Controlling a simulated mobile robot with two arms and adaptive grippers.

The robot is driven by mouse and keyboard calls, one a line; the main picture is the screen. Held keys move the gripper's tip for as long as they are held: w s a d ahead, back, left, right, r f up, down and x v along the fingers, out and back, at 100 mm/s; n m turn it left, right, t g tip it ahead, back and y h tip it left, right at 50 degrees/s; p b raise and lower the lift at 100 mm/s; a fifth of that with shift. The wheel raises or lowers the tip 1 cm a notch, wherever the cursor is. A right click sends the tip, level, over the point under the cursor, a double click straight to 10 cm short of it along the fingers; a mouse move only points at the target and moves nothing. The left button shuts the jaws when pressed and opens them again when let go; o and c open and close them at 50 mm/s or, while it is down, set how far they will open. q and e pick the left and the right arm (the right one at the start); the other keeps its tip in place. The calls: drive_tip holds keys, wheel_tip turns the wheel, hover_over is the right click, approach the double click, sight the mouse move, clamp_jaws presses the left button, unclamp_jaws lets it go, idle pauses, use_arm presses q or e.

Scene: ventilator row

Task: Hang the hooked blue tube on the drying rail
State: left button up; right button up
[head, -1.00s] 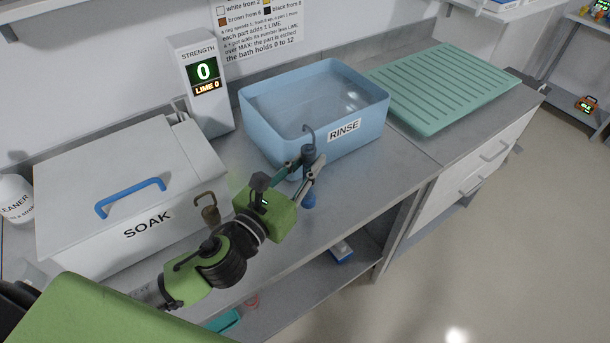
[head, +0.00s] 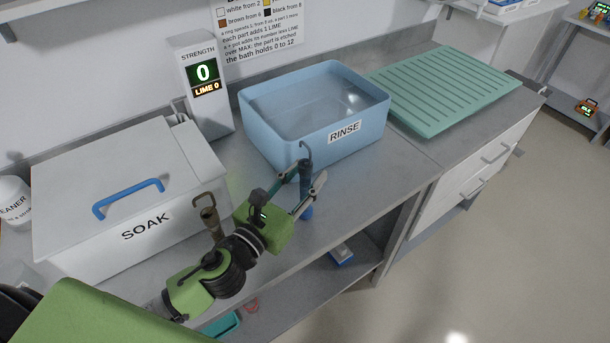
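The hooked blue tube (head: 306,183) is upright in front of the rinse basin, its dark hook at the top and its brighter blue end at the bottom. My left gripper (head: 307,178) has its fingers on either side of the tube's upper part and is shut on it. The tube appears to be held above the front of the counter; its exact height is hard to tell. A second tube, brown with a hook (head: 209,217), stands in front of the soak box, partly behind my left arm. No drying rail can be made out. My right gripper is not in view.
A blue rinse basin (head: 268,128) stands behind the tube. A white soak box (head: 75,215) with a blue handle is at left, a strength display reading 0 (head: 203,73) behind it. A ribbed green mat (head: 440,90) lies at right. Bare counter (head: 405,172) lies between.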

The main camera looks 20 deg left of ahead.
use_arm(q)
drive_tip(key=shift+s+r, duration=0.1)
drive_tip(key=b+v, duration=0.3)
drive_tip(key=v, duration=0.8)
drive_tip(key=shift+s+b, duration=0.4)
drive_tip(key=shift+a+r, duration=0.1)
drive_tip(key=shift+r, duration=0.1)
